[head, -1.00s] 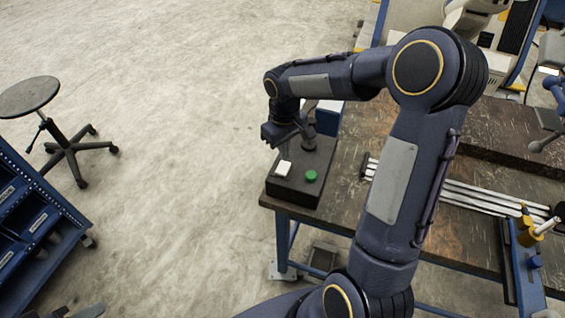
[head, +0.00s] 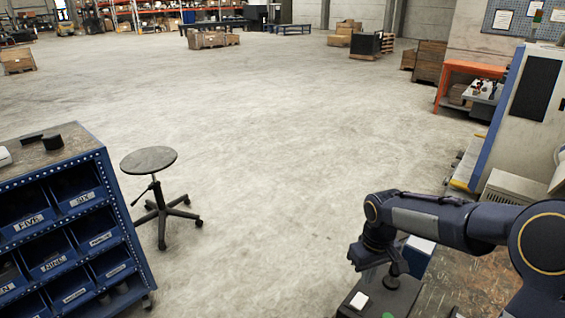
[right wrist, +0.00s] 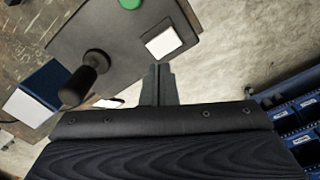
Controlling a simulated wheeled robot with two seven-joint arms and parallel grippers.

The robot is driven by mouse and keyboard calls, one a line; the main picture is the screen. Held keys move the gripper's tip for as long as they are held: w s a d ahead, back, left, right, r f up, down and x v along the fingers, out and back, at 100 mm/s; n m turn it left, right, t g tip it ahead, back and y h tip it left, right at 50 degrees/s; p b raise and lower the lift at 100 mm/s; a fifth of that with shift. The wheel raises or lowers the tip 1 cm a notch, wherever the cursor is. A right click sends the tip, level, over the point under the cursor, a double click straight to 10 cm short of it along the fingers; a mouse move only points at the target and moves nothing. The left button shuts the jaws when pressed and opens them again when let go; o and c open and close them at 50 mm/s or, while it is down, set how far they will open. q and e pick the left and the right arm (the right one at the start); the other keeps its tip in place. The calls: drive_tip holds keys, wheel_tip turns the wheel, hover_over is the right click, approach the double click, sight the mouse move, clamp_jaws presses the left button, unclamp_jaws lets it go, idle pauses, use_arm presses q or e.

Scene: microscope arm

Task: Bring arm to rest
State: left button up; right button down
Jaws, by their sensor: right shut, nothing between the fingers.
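My right gripper (head: 366,258) hangs above a dark box (head: 403,297) at the front corner of the bench. In the right wrist view its fingers (right wrist: 160,86) are together with nothing between them. The box top carries a white square (right wrist: 162,42), a green button (right wrist: 130,3) cut by the frame edge, and an upright black knob on a stalk (right wrist: 89,74). The fingertips appear beside the white square and to the right of the knob; contact cannot be told. No microscope is recognisable. My left gripper is not in view.
A blue and white block (right wrist: 35,90) stands beside the box. A wooden bench top (head: 465,283) lies at right. A stool (head: 150,160) and a blue bin rack (head: 75,225) stand at left. The concrete floor between is open.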

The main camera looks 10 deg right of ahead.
drive_tip(key=s+a+r+m+t+y, duration=0.1)
drive_tip(key=s+a+r+m+t, duration=0.1)
drive_tip(key=s+r, duration=0.7)
drive_tip(key=s+a+f+m+t+y, duration=0.1)
drive_tip(key=s+a, duration=0.4)
drive_tip(key=s, duration=0.8)
drive_tip(key=t+y, duration=0.1)
drive_tip(key=t, duration=0.1)
drive_tip(key=shift+a+f+m+t+y, duration=0.15)
drive_tip(key=shift+m+t+y, duration=0.15)
drive_tip(key=shift+m+y, duration=0.1)
drive_tip(key=shift+w, duration=0.15)
